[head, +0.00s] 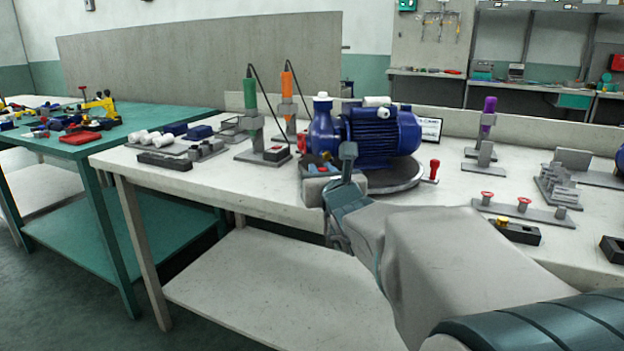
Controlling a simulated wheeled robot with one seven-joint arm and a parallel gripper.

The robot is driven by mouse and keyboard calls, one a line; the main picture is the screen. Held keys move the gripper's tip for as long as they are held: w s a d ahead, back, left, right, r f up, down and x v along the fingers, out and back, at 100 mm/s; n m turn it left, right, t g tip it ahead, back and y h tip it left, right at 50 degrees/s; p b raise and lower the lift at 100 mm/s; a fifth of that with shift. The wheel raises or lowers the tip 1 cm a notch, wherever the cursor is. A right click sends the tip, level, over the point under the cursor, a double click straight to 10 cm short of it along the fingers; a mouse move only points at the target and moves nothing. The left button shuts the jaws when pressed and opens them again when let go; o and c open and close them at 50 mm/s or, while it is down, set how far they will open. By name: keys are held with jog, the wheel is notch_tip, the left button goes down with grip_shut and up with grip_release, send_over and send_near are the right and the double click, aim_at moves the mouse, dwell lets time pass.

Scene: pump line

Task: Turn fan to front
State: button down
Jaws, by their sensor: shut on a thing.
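The blue pump unit (378,137) lies across a round grey turntable (395,180) on the white workbench. Its ribbed motor faces right, and a rounded blue housing (323,135) with a white cap is at the left. The fan itself cannot be made out. A red handle (434,170) stands at the turntable's right edge. My gripper (318,168) is at the turntable's front left, low by the blue housing. It is shut on a small red part, seemingly another turntable handle, mostly hidden by the fingers. My wrist hides the turntable's front left rim.
Left of the pump stand green (250,95) and orange (287,82) tools in holders with cables. A purple tool (488,112), grey fixtures and a plate of red knobs (522,205) are at the right. A green table (90,140) with loose parts is at the far left.

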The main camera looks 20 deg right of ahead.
jog(key=shift+a+f, duration=0.1)
dwell(0.4)
jog(key=c, duration=1.4)
grip_release()
jog(key=shift+o, duration=0.2)
